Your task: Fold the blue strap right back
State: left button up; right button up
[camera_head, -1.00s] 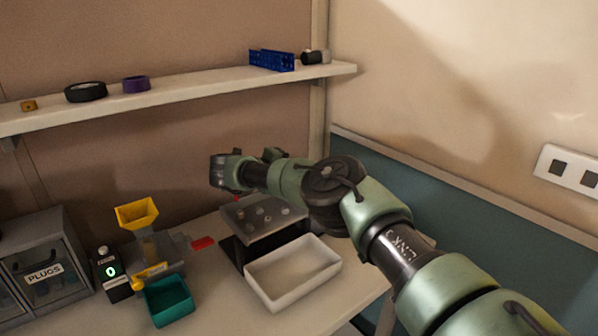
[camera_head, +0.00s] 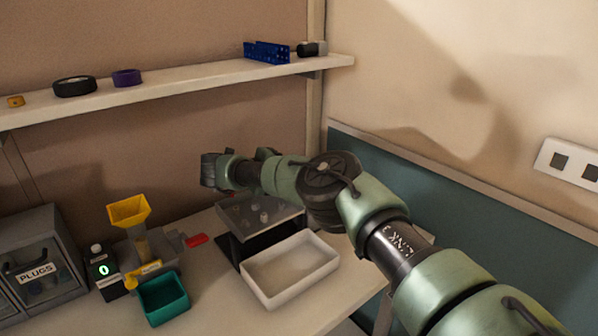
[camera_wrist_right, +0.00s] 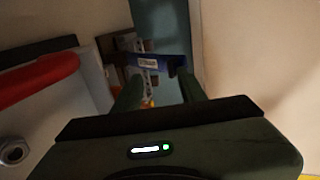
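A dark blue strap-like band (camera_wrist_right: 165,61) with a pale label lies across the view just past my right fingertips in the right wrist view. I cannot tell whether the fingers touch it. My right gripper (camera_wrist_right: 157,80) has its two dark green fingers spread apart, with no object clearly held between them. In the head view my right arm reaches across from the lower right over the bench, and its fingers cannot be made out. The blue strap cannot be made out in the head view. My left gripper is in neither view.
A red handle (camera_wrist_right: 38,82) is close on the left in the right wrist view. The bench holds a white tray (camera_head: 268,291), a plate on a dark stand (camera_head: 233,222), a teal bin (camera_head: 162,307), a yellow hopper (camera_head: 129,210) and a PLUGS drawer unit (camera_head: 62,251). A shelf (camera_head: 190,83) runs above.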

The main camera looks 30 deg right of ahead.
jog(key=b+v, duration=0.1)
jog(key=v, duration=0.5)
jog(key=shift+a+r, duration=0.1)
jog(key=shift+r, duration=0.2)
